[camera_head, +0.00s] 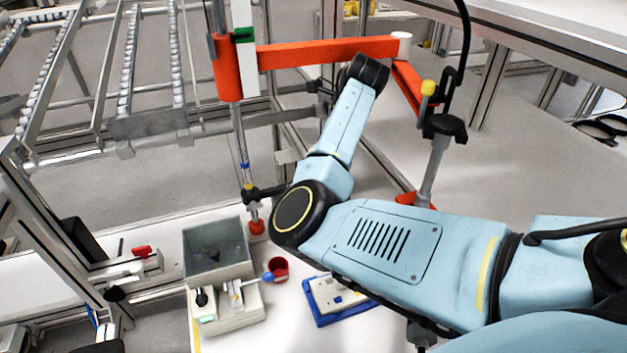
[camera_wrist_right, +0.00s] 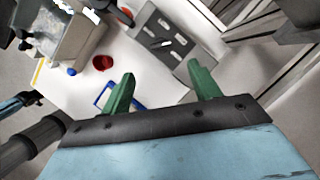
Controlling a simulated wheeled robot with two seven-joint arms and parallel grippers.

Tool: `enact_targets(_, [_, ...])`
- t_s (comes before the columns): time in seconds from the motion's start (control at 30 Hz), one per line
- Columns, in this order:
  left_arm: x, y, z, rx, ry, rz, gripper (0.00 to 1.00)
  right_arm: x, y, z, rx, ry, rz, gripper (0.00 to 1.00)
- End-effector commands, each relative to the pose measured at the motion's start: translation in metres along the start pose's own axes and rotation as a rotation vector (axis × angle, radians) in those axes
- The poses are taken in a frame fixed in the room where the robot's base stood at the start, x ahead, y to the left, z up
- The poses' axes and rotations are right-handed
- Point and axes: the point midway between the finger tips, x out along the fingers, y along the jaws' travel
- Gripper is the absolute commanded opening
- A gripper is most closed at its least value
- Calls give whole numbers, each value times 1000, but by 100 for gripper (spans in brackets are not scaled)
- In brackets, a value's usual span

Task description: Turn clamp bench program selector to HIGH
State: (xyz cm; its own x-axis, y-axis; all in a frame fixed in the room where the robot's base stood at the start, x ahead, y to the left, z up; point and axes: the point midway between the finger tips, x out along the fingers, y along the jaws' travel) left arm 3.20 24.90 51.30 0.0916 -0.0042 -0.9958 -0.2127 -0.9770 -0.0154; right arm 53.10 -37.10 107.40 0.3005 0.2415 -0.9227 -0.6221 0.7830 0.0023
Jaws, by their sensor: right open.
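The clamp bench unit is a grey box (camera_head: 217,248) with a pale control block (camera_head: 238,312) in front, low and left of centre in the head view. A small black knob (camera_head: 201,298), possibly the program selector, stands on the block's left side; its setting and labels are too small to read. A lever with a blue ball (camera_head: 267,277) is to its right. My right gripper (camera_wrist_right: 161,86) is open and empty in the right wrist view, its green fingers apart above the table, away from the unit at upper left. My left gripper is not in view.
A red cup (camera_head: 277,268) stands by the blue ball. A blue-framed tray (camera_head: 340,310) lies to its right, partly under my arm. An orange beam (camera_head: 320,52) and upright press column stand behind. A grey slotted plate (camera_wrist_right: 165,42) is beyond the fingers.

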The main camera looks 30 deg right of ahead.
Motion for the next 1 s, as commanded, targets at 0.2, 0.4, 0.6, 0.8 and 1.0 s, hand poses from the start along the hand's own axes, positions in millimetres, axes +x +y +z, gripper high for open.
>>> enact_targets(0.2, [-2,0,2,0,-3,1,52,48,0,-2,1,4,3,62])
enact_targets(0.4, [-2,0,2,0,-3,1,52,86,0,-3,1,4,1,62])
enact_targets(0.6, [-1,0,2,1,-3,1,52,106,-1,-3,1,4,-2,62])
enact_targets(0.8, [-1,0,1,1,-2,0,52,110,-1,-2,2,3,-3,62])
enact_targets(1.0, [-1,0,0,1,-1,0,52,110,-1,-2,2,3,-3,57])
